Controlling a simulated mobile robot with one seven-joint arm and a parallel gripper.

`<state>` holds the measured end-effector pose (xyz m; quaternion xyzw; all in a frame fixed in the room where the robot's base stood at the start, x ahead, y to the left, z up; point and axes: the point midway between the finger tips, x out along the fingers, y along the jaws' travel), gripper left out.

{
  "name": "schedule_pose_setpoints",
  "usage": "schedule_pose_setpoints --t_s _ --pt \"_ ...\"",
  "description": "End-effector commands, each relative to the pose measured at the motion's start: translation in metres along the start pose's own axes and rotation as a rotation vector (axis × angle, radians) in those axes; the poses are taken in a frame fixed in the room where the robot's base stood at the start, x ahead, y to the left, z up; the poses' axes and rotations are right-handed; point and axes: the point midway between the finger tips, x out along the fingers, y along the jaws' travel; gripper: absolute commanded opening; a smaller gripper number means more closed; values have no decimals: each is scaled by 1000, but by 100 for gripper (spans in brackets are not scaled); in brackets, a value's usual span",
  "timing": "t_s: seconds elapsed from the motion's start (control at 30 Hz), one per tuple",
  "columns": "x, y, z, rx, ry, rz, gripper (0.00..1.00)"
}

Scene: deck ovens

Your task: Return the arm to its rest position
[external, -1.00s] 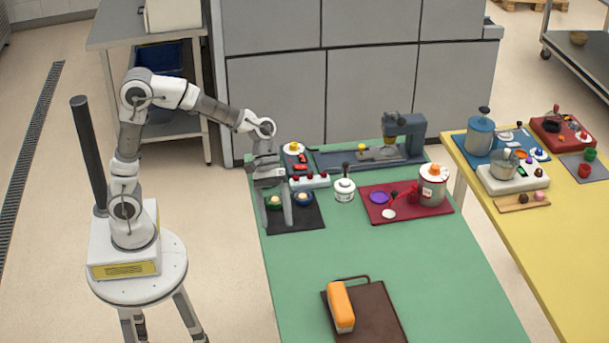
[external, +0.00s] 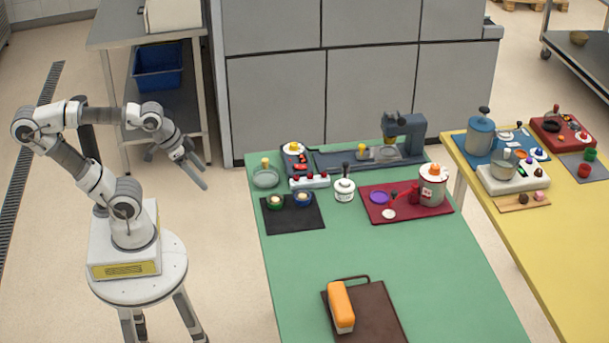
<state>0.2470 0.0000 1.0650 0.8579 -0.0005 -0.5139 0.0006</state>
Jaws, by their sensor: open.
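My gripper (external: 197,175) is at the end of my folded arm, in the air to the left of the green table (external: 400,265). Its fingers are open and point down and to the right, with nothing between them. It is apart from the table and everything on it. My arm's elbow is bent back over my base, on the left side of the picture.
On the green table, a black mat (external: 291,223) holds two small bowls. Near it are a glass dish (external: 265,179), a white pot (external: 344,189) and a crimson tray (external: 385,215). A brown board (external: 376,318) bears an orange block (external: 340,304). A steel side table (external: 112,37) stands behind my arm.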

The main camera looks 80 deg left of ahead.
Motion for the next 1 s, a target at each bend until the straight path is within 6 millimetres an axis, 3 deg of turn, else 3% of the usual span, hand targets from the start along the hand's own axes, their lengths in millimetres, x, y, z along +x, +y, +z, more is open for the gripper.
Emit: schedule_pose_setpoints --t_s 0.43,0.8,1.0 --pt "-10 0 -5 1 1 -2 90" --pt "-77 0 -41 1 1 -1 90" --pt "-92 0 -49 0 0 -1 90"
